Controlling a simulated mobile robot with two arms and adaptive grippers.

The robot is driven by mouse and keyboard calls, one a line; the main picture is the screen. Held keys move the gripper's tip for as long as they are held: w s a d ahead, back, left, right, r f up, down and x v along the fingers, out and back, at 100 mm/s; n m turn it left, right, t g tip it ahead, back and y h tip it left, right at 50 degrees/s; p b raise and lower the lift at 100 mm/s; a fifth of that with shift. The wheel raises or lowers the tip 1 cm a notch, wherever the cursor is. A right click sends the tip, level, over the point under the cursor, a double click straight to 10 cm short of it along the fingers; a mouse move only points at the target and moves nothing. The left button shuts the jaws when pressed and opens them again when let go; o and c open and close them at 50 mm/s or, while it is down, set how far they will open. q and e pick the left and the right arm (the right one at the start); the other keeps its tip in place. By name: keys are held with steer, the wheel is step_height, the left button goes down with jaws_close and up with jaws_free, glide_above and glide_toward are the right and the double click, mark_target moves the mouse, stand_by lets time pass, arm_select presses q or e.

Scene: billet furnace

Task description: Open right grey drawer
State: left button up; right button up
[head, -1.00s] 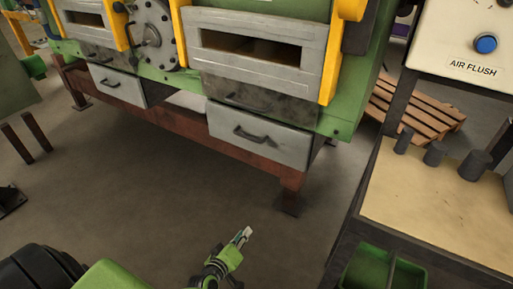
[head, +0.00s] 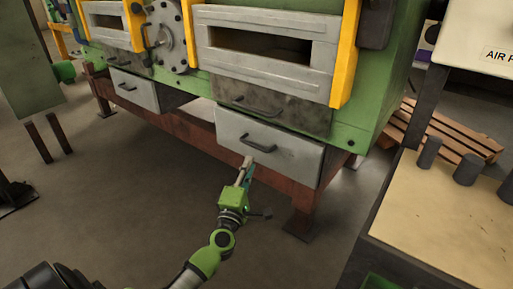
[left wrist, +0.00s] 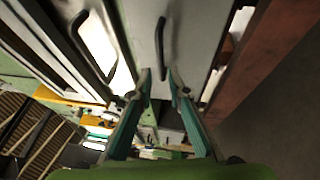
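The right grey drawer (head: 295,162) hangs under the right side of the green furnace, with a dark bar handle (head: 259,145) on its front. My left gripper (head: 247,164) is just below and in front of this handle in the head view. In the left wrist view, the left gripper (left wrist: 161,76) is open, its two teal fingers apart. The handle (left wrist: 160,42) appears ahead of the gap between the fingertips, and the grey drawer front (left wrist: 196,40) is behind it. I cannot tell whether the fingers touch the handle. My right gripper is not in view.
A dark metal drawer (head: 275,116) with its own handle sits directly above. A left grey drawer (head: 133,92) is farther left. A red-brown frame (head: 190,133) runs beneath. A workbench (head: 430,225) with dark cylinders stands at right; a wooden pallet (head: 450,130) lies behind.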

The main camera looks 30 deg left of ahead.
mark_target(256, 146)
arm_select(q)
steer(key=b+x, duration=0.1)
steer(key=x, duration=0.8)
steer(key=shift+w+f, duration=0.1)
steer(key=shift+w, duration=0.15)
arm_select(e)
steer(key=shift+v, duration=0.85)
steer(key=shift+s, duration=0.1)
arm_select(q)
jaws_close()
